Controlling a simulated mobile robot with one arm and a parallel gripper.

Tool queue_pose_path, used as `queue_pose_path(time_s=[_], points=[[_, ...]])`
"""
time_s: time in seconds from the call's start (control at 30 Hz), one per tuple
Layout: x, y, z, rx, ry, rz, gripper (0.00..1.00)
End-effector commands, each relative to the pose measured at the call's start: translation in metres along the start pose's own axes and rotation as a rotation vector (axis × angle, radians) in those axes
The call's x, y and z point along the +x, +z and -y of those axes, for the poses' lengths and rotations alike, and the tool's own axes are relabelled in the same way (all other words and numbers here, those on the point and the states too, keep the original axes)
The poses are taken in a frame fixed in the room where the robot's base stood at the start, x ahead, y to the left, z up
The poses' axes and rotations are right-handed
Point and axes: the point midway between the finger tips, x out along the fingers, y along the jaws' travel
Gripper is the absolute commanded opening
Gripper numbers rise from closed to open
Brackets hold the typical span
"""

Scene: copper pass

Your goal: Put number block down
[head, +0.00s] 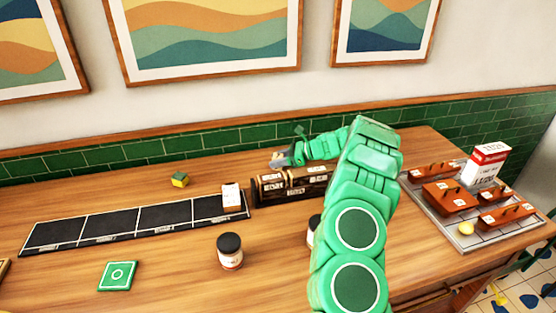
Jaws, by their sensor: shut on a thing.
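My gripper (281,158) is at the end of my green arm, toward the back of the table. It is above and just behind a dark wooden rack (256,193) with white labels. It is shut on the number block, which is too small and too covered by the fingers to make out; no number can be read. A black mat (110,227) split into several sections lies to the left. A white-faced upright block (231,195) stands on its right-end section. The other sections look empty.
A small yellow-green block (179,180) lies behind the mat. A black-lidded jar (230,252) and a green tile (118,275) are in front. A grey tray (467,243) with brown boxes and a white-red carton (489,165) stands right. My arm hides part of the table and another jar.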

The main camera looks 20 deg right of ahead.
Motion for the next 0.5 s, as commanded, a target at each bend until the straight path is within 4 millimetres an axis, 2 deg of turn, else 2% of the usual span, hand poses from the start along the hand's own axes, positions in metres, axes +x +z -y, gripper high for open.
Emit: queue_pose_path(time_s=[0.23, 0.27, 0.4, 0.5], points=[[0.0011, -0.0025, 0.0, 0.0, 0.0, 0.0, 0.16], [0.0008, -0.002, 0.0001, 0.0, 0.0, 0.0, 0.51], [0.0007, -0.0018, 0.0001, 0.0, 0.0, 0.0, 0.72], [0.0007, -0.0018, 0.0, -0.001, 0.0, 0.0, 0.72]])
